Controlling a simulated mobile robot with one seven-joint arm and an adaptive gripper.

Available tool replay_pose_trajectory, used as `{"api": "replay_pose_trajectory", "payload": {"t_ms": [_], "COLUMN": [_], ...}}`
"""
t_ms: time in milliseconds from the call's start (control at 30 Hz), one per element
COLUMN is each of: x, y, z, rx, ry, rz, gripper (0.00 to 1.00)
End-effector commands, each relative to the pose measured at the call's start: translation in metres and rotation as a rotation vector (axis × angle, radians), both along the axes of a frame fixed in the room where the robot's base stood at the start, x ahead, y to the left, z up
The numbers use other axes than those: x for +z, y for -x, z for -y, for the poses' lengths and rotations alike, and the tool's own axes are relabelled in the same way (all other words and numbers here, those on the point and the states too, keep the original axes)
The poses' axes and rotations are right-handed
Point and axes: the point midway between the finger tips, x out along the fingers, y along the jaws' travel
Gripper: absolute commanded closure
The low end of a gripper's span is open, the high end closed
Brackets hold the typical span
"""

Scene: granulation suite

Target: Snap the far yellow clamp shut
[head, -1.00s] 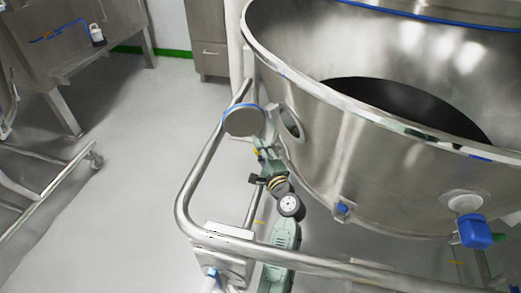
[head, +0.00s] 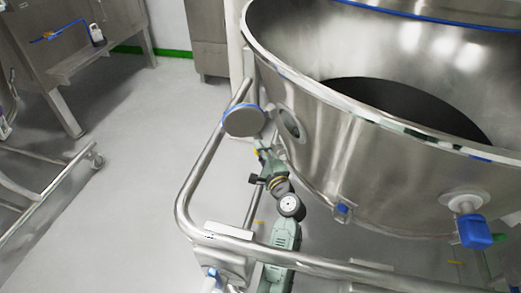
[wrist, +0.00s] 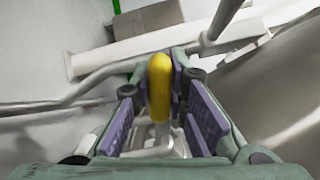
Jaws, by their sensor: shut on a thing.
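The yellow clamp (wrist: 160,88) shows in the wrist view as a rounded yellow handle, with pale metal parts below it. My gripper (wrist: 162,82) has its purple-padded fingers on both sides of this handle and is shut on it. In the head view my gripper (head: 261,153) is small and partly hidden by my own arm, low beside the steel vessel (head: 350,150). Only a small yellow bit of the clamp (head: 256,151) shows there. I cannot tell from these frames how far the clamp is closed.
A steel tube rail (head: 190,190) curves around the vessel's left side, close to my arm. A blue-rimmed round disc (head: 243,121) stands just above my gripper, beside a round port (head: 289,123). The floor (head: 130,190) at left is clear up to a wheeled frame (head: 50,200).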

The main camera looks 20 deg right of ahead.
Motion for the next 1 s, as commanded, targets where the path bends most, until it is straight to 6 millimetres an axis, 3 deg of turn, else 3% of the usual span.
{"api": "replay_pose_trajectory", "payload": {"t_ms": [1000], "x": [0.030], "y": [0.001], "z": [0.015], "rx": [0.000], "ry": [-0.521], "rz": [0.017], "gripper": [1.00]}}
